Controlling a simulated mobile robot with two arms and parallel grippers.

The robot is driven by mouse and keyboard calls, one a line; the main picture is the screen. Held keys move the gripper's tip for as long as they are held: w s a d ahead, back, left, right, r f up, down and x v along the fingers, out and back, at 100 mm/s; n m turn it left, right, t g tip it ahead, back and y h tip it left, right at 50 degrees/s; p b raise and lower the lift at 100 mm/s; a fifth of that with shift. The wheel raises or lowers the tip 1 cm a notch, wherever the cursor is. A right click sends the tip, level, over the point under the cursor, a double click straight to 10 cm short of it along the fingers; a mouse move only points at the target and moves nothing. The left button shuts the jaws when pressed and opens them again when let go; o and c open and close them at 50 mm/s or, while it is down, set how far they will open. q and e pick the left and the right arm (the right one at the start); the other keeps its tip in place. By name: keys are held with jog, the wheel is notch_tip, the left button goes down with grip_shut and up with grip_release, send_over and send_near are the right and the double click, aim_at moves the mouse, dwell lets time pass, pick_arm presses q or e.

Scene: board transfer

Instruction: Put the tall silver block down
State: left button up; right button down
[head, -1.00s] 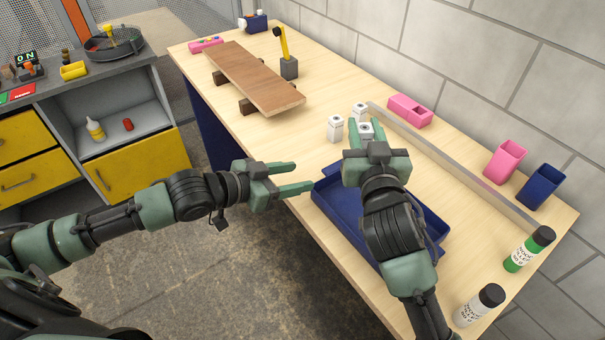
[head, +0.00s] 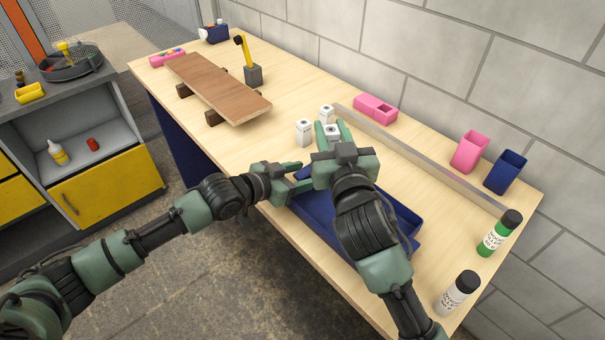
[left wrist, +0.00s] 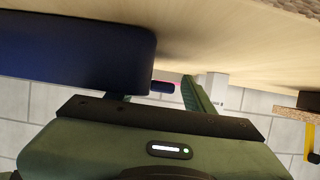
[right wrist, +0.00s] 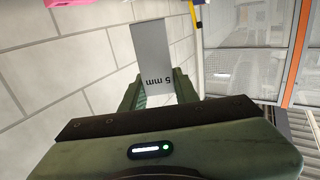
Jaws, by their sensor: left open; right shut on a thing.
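The silver block (head: 332,131) is between the fingers of my right gripper (head: 332,129), which is shut on it. In the right wrist view its plain grey face (right wrist: 155,50) shows, marked "5 mm". I cannot tell whether its lower end touches the table. Two similar pale blocks stand close by, one to its left (head: 304,132) and one just behind it (head: 326,113). My left gripper (head: 306,175) is open and empty, over the left edge of the blue tray, below and left of the right gripper.
The blue tray (head: 309,216) lies under my arms. A long grey bar (head: 420,160) runs behind it. A wooden board (head: 220,85) rests on supports at the far left. Pink (head: 470,152) and navy (head: 505,172) cups and two bottles stand at right. Bare table lies left of the blocks.

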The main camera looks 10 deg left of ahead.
aim_at(332, 145)
pick_arm(q)
grip_shut()
pick_arm(e)
jog(key=shift+w+f+m+t+h, duration=0.2)
jog(key=shift+f+m+t+h, duration=0.3)
jog(key=shift+f+m+h, duration=0.9)
jog(key=h, duration=0.1)
jog(key=f+h, duration=0.1)
jog(key=shift+d+m+h, duration=0.2)
jog(key=shift+m+h, duration=0.1)
jog(key=shift+h, duration=0.1)
jog(key=shift+s+d+r+m+h, duration=0.1)
jog(key=shift+s+d+m+h, duration=0.2)
jog(key=shift+m+h, duration=0.5)
jog(key=f+h, duration=0.1)
jog(key=f, duration=0.2)
jog(key=s+d+f+m+h, duration=0.1)
jog(key=f, duration=0.2)
jog(key=f+m+h, duration=0.1)
jog(key=f, duration=0.2)
jog(key=shift+s+d+h, duration=0.2)
jog(key=shift+s+h, duration=0.1)
jog(key=shift+s, duration=0.05)
